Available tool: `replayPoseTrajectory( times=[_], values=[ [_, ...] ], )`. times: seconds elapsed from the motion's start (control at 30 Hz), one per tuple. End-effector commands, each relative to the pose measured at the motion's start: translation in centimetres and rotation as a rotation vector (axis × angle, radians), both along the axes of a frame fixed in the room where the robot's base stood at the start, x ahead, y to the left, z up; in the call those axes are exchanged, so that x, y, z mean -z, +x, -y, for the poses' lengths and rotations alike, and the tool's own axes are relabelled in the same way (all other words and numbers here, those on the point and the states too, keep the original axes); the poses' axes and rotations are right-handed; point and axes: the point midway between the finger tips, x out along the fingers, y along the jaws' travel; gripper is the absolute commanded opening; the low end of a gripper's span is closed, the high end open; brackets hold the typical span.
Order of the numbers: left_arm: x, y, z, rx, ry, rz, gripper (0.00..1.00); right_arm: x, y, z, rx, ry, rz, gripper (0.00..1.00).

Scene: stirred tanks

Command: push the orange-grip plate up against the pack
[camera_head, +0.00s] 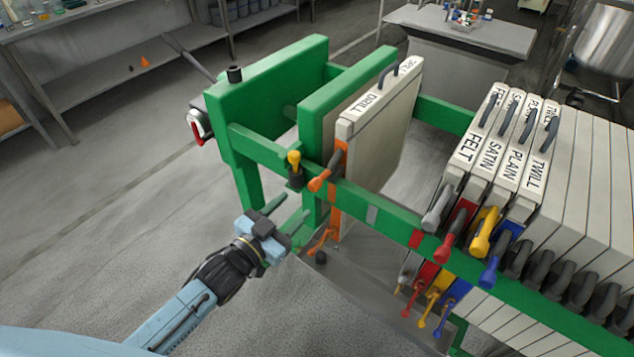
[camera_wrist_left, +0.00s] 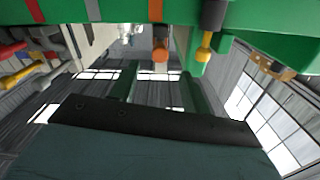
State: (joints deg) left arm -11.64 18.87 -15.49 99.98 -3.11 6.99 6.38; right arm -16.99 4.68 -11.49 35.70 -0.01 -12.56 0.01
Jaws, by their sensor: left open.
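The orange-grip plate (camera_head: 378,130) is pale, labelled DRILL, and hangs upright in the green frame beside a green pressing plate (camera_head: 345,85). Its orange-tipped grip (camera_head: 325,179) sticks out over the near rail and also shows in the left wrist view (camera_wrist_left: 160,50). The pack (camera_head: 575,165) of pale plates, led by FELT, SATIN, PLAIN and TWILL, stands to the right, with a wide gap between. My left gripper (camera_head: 294,218) is open and empty, below and left of the orange grip, outside the rail; its fingers show in the wrist view (camera_wrist_left: 160,88). My right gripper is not seen.
The near green rail (camera_head: 385,208) runs from the green end plate (camera_head: 270,85) past the pack. A yellow-topped knob (camera_head: 294,160) stands left of the orange grip. Grey, red, yellow and blue grips (camera_head: 487,232) jut out at the pack. The floor at left is clear.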

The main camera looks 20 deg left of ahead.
Motion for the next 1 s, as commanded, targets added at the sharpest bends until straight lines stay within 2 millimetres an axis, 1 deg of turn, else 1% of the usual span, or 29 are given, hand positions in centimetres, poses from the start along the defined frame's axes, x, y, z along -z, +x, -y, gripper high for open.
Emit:
replayPoseTrajectory(
  times=[0.03,0.3,0.5,0.7,0.93,1.0],
  values=[
    [-0.1,1.2,0.4,0.000,0.000,0.003,0.47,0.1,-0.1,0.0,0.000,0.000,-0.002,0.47],
    [0.0,6.2,2.2,-0.001,0.000,0.001,0.47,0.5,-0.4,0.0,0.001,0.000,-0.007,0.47],
    [0.1,8.6,3.1,-0.001,-0.001,-0.001,0.47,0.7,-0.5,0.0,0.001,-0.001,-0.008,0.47],
    [0.1,9.3,3.4,0.000,0.000,-0.002,0.47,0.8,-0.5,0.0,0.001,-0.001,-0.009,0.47],
    [0.1,9.3,3.4,0.000,0.000,-0.002,0.47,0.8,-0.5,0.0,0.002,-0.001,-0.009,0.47],
    [0.1,9.3,3.4,0.000,0.000,-0.002,0.38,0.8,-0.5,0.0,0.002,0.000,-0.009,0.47]
  ],
)
